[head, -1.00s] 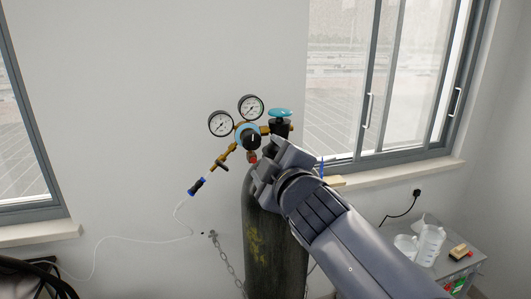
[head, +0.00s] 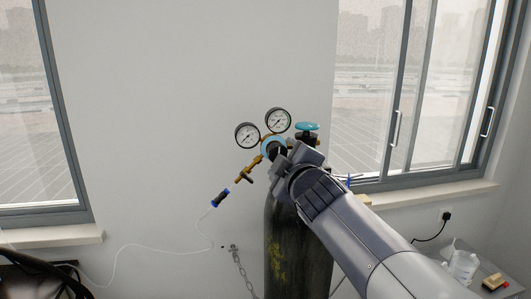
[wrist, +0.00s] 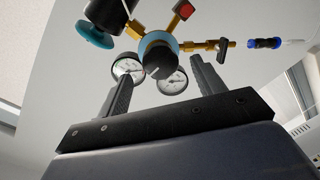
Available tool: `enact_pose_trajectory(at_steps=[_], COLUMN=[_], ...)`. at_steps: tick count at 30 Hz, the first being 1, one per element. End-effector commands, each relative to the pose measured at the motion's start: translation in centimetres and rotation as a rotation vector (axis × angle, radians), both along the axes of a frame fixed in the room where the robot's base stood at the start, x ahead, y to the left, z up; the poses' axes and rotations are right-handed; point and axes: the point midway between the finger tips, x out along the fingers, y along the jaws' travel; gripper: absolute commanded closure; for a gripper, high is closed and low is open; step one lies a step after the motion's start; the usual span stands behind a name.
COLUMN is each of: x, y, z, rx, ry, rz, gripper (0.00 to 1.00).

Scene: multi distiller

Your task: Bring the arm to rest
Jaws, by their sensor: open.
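My gripper (head: 292,157) is in front of the gas regulator and covers part of it in the head view. In the wrist view its two dark fingers (wrist: 162,70) stand apart, with nothing held between them. The regulator's black knob (wrist: 163,58) with a blue ring shows beyond the fingertips, and two round gauges (wrist: 173,82) show near the fingers. Whether the fingers touch the regulator cannot be told. My arm reaches in from the lower right of the head view.
A dark gas cylinder (head: 283,250) stands against the wall, with a chain (head: 238,265) beside it. The teal valve handle (head: 307,127) is close to my gripper. A thin hose (head: 150,247) runs left.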

Motion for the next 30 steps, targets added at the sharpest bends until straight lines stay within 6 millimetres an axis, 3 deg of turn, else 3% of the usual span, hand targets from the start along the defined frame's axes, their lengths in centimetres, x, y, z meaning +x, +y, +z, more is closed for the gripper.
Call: enact_pose_trajectory(at_steps=[6,12,23,30], x=[2.4,3.2,3.1,1.4], y=[0.6,0.7,0.7,0.3], z=[-0.2,-0.2,-0.2,0.1], rx=[0.000,0.000,0.009,0.000], ry=[0.001,0.000,0.002,-0.002], rz=[0.001,0.000,0.000,0.000], gripper=[0.35,0.35,0.35,0.35])
